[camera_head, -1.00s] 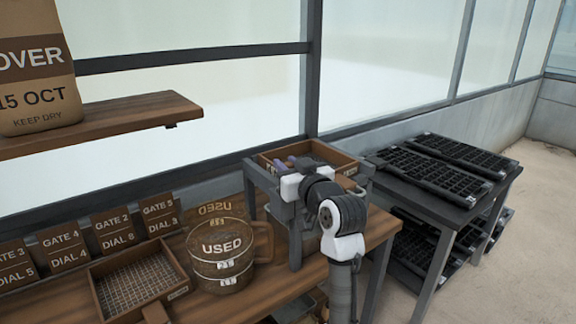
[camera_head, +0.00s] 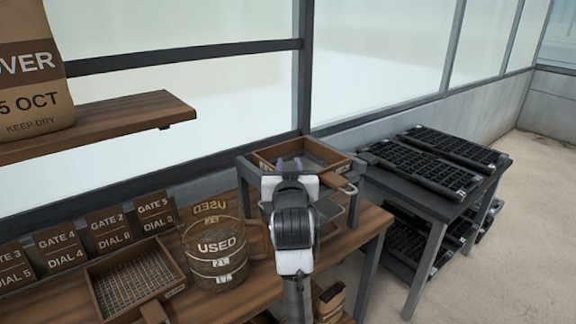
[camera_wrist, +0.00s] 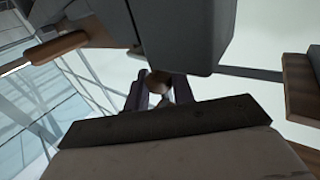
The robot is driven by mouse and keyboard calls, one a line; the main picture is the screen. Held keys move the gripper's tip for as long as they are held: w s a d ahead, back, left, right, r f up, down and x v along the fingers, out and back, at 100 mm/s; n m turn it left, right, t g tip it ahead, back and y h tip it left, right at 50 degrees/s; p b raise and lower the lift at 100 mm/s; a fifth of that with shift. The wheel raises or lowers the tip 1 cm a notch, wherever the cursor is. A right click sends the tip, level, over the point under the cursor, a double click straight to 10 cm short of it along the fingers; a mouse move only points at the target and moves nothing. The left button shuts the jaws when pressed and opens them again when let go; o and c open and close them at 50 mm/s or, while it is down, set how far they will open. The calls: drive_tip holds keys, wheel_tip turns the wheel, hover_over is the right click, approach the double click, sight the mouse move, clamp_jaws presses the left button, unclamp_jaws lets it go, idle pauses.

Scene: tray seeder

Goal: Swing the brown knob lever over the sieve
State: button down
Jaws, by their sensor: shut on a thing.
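In the wrist view, the brown knob (camera_wrist: 158,80) sits between the two purple fingers of my gripper (camera_wrist: 160,92), which is shut on it. In the head view, the purple fingertips of my gripper (camera_head: 289,163) show over the wooden-framed sieve (camera_head: 336,158) on the grey stand. My wrist and hand hide the knob, most of its lever and the front left of this frame there. A short handle (camera_head: 348,188) sticks out at the frame's right front. A wooden handle (camera_wrist: 60,47) also shows at the upper left of the wrist view.
A second wooden mesh tray (camera_head: 160,245) lies on the bench, beside a round tub marked USED (camera_head: 217,262). Several dial cards stand behind them. A shelf (camera_head: 110,125) with a paper sack (camera_head: 30,60) is at upper left. Black seed trays (camera_head: 430,165) lie on the right table.

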drive_tip(key=c, duration=1.2)
unclamp_jaws()
drive_tip(key=s+b, duration=1.3)
drive_tip(key=shift+s+b, duration=0.35)
drive_tip(key=shift+s, duration=0.05)
